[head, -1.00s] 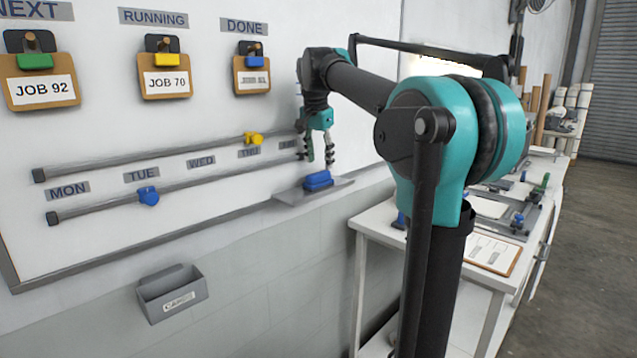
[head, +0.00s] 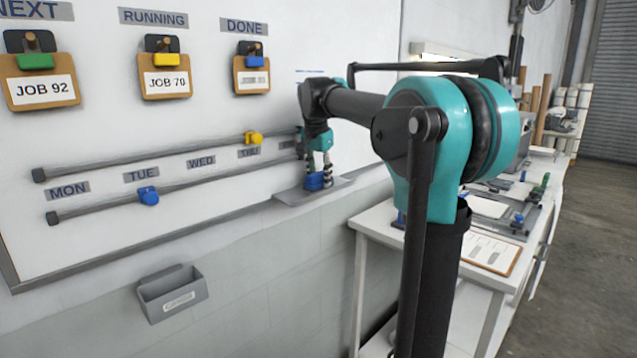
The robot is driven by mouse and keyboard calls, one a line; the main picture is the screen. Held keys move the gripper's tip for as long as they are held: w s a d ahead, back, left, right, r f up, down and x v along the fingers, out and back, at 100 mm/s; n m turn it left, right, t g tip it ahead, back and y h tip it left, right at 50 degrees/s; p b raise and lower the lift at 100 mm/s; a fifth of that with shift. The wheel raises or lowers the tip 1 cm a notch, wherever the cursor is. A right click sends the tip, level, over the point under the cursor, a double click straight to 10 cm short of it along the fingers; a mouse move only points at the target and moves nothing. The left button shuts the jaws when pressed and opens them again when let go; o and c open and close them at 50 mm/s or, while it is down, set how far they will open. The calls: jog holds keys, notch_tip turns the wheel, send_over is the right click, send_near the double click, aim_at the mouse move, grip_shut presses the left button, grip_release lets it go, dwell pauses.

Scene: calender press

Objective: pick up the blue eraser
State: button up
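The blue eraser (head: 314,182) rests on the small grey ledge (head: 290,198) at the bottom right of the whiteboard. My gripper (head: 319,182) points down at the eraser, with its fingers at the eraser's height and one finger in front of its right part. The fingers cover part of the eraser. The view is too small to tell whether they are closed on it or still apart from it.
The whiteboard carries two grey rails (head: 160,158) with a blue slider (head: 148,196) and a yellow slider (head: 253,138). A grey card box (head: 172,293) hangs on the wall below. A white workbench (head: 375,222) stands to the right. Clear space lies in front of the ledge.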

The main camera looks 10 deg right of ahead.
aim_at(321, 174)
jog(key=c, duration=0.5)
jog(key=shift+r, duration=0.1)
jog(key=shift+s+d+r, duration=0.1)
jog(key=shift+s+r, duration=0.1)
jog(key=shift+r, duration=0.4)
notch_tip(321, 174, up, 6)
jog(key=shift+f, duration=0.2)
jog(key=s+d, duration=0.3)
jog(key=s, duration=0.2)
jog(key=s+d, duration=0.4)
jog(key=s, duration=0.1)
jog(key=s+d, duration=0.4)
jog(key=s, duration=0.1)
jog(key=shift+s+d, duration=0.25)
jog(key=shift+s, duration=0.15)
